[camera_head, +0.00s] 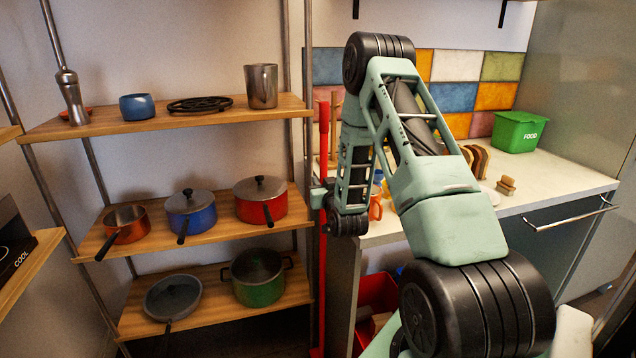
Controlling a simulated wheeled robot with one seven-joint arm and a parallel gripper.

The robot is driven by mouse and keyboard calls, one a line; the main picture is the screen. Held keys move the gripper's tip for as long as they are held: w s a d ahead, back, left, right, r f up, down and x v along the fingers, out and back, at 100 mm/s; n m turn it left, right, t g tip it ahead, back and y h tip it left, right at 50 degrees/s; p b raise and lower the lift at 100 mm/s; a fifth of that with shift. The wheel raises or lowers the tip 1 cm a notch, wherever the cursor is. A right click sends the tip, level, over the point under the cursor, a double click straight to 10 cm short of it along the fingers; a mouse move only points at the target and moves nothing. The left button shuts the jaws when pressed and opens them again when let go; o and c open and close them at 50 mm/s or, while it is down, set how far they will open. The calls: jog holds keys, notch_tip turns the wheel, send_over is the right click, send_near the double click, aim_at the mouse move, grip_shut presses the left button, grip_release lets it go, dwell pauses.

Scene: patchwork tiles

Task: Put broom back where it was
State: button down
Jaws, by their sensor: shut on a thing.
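The broom (323,145) shows as a long red pole, standing upright between the shelf rack and the counter. Its lower part (318,290) runs down past the counter's left end to the bottom edge of the picture. The broom's head is not clearly visible. My gripper (321,196) is shut on the pole at about the height of the middle shelf. The fingers are small and partly hidden by the wrist, beside the counter's left corner.
A metal rack of wooden shelves (205,242) with pots stands left. The counter (535,190) holds a green FOOD bin (519,132), bread (475,160) and an orange mug (376,209). A red crate (372,290) sits below, close to the pole.

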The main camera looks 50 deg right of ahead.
jog(key=shift+r, duration=0.15)
jog(key=shift+f, duration=0.2)
jog(key=c, duration=1.3)
grip_release()
jog(key=shift+o, duration=0.2)
jog(key=p+v, duration=0.3)
jog(key=v, duration=0.9)
jog(key=shift+a, duration=0.1)
